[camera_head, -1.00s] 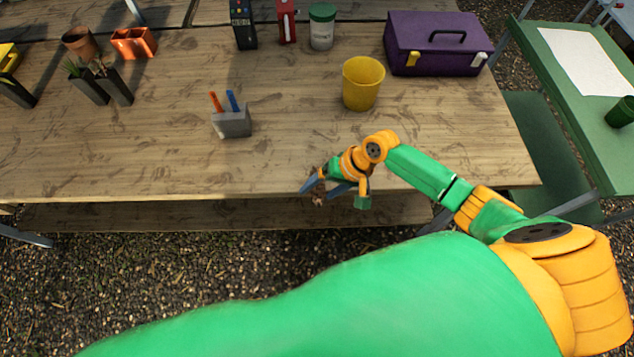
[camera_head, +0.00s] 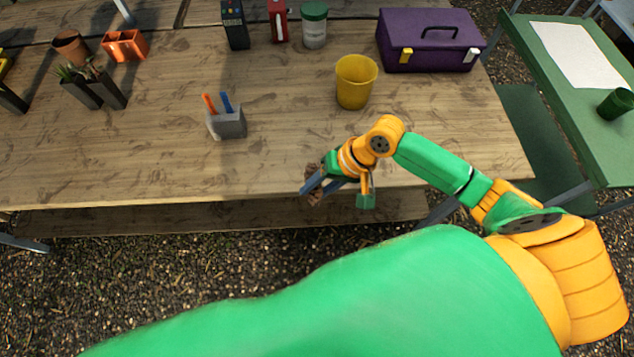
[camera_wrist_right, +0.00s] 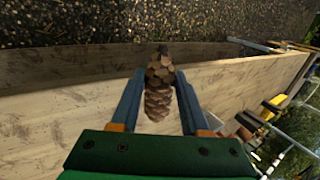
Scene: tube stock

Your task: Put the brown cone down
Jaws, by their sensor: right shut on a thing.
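The brown cone (camera_wrist_right: 158,88) is a scaly pine cone between the two fingers of my right gripper (camera_wrist_right: 158,98) in the right wrist view. In the head view my right gripper (camera_head: 314,189) is shut on the cone (camera_head: 313,183), close to the front edge of the wooden table (camera_head: 150,165). The fingers hide part of the cone there. I cannot tell whether the cone touches the tabletop. My left gripper is not in view.
A grey pen holder (camera_head: 230,125) stands left of the gripper, and a yellow cup (camera_head: 355,82) stands behind it. A purple toolbox (camera_head: 430,42) is at the back right. The tabletop between the pen holder and the front edge is clear.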

